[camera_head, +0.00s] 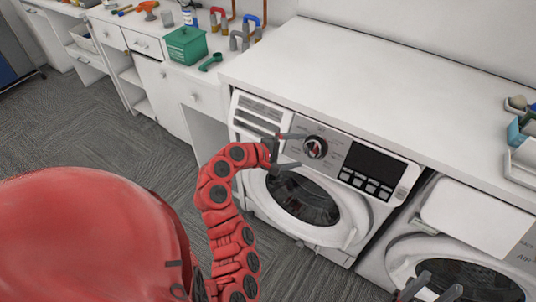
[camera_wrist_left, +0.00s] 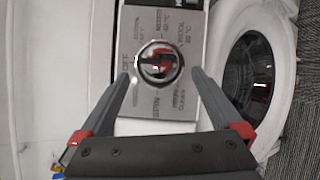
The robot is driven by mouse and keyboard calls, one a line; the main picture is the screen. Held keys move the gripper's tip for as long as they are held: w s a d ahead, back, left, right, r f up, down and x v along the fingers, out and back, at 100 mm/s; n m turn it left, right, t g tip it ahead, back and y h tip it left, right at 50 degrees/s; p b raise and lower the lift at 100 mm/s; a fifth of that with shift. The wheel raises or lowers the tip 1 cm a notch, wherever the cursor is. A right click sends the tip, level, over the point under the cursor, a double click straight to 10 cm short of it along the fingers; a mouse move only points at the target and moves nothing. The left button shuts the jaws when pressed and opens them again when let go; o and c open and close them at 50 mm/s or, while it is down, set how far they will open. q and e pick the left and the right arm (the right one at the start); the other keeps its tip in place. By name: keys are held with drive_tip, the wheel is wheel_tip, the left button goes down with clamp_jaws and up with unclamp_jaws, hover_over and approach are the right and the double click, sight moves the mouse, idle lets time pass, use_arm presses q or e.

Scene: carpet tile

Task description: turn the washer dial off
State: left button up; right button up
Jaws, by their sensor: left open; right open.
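The washer dial (camera_head: 315,147) is a round chrome knob with a red and dark middle on the washer's grey control panel. In the left wrist view the dial (camera_wrist_left: 159,63) sits ahead of and between my left gripper's (camera_wrist_left: 158,76) two fingertips, with a visible gap on each side. In the head view my left gripper (camera_head: 288,151) is open just left of the dial. Whether its fingers touch the panel cannot be told. The washer (camera_head: 262,197) has its round door closed. My right gripper (camera_head: 428,287) shows only its fingertips at the bottom edge, open and away from the dial.
A second machine (camera_head: 440,250) stands to the right. A white countertop (camera_head: 350,80) runs above the washer. A green box (camera_head: 187,46) and several tools sit on the left counter. A dark display with buttons (camera_head: 366,183) lies right of the dial. The carpet floor (camera_head: 90,130) is clear.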

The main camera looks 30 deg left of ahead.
use_arm(q)
drive_tip(key=p+v, duration=0.2)
drive_tip(key=v, duration=1)
drive_tip(key=shift+s+r, duration=0.2)
drive_tip(key=shift+s, duration=0.05)
drive_tip(key=shift+a, duration=0.1)
